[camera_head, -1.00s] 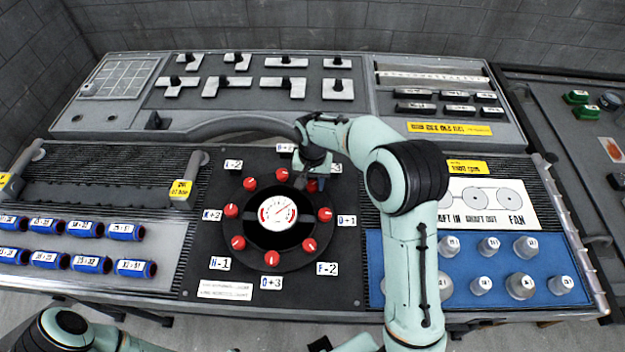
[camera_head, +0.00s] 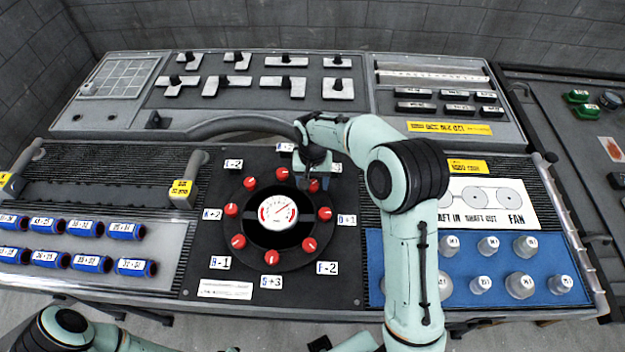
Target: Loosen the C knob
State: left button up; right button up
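A round dark dial with a ring of red knobs surrounds a white gauge (camera_head: 277,212) on the black panel. The red knob at the upper right of the ring (camera_head: 314,186) sits by a label (camera_head: 336,168) mostly hidden by my arm; by its place between the B and D labels it seems to be the C knob. My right gripper (camera_head: 306,183) points down at this knob and partly covers it. Whether its fingers are open or shut, or touch the knob, is too small to tell. My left gripper is out of view; only part of the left arm shows at bottom left.
Other red knobs stand close by, one at the top (camera_head: 282,174) and one at the right (camera_head: 325,214). A curved grey handle bar (camera_head: 230,124) runs behind the dial. Blue cylinders (camera_head: 84,228) lie at left; grey weights (camera_head: 488,246) stand on a blue mat at right.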

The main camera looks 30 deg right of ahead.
aim_at(312, 184)
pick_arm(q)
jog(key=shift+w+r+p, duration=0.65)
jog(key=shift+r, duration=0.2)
pick_arm(e)
notch_tip(312, 184, up, 13)
jog(key=shift+r, duration=0.2)
